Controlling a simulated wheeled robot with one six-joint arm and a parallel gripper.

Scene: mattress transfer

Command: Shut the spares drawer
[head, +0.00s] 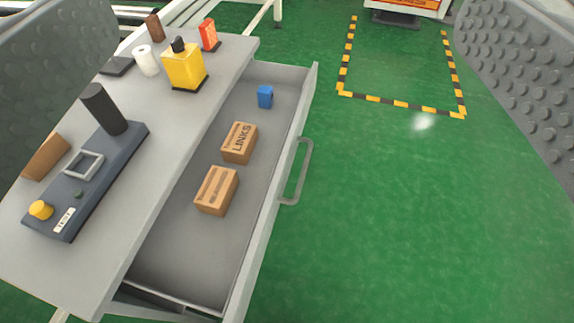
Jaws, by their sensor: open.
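The spares drawer (180,255) is pulled out from the right side of a grey bench (165,140). Its front panel has a grey bar handle (303,172) facing the floor on the right. Inside lie a carton marked LINKS (239,142), a second brown carton (216,190) and a small blue item (265,96). My gripper (298,60) shows as two dimpled grey pads at the left and right picture edges. It is wide open with nothing between the pads, apart from the drawer and its handle.
On the bench top stand a dark fixture (85,185) with a black cylinder, a yellow container (184,66), a white roll (146,60) and a red box (209,36). Green floor (400,220) is clear to the right. A yellow-black marked bay (400,104) lies at the back.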

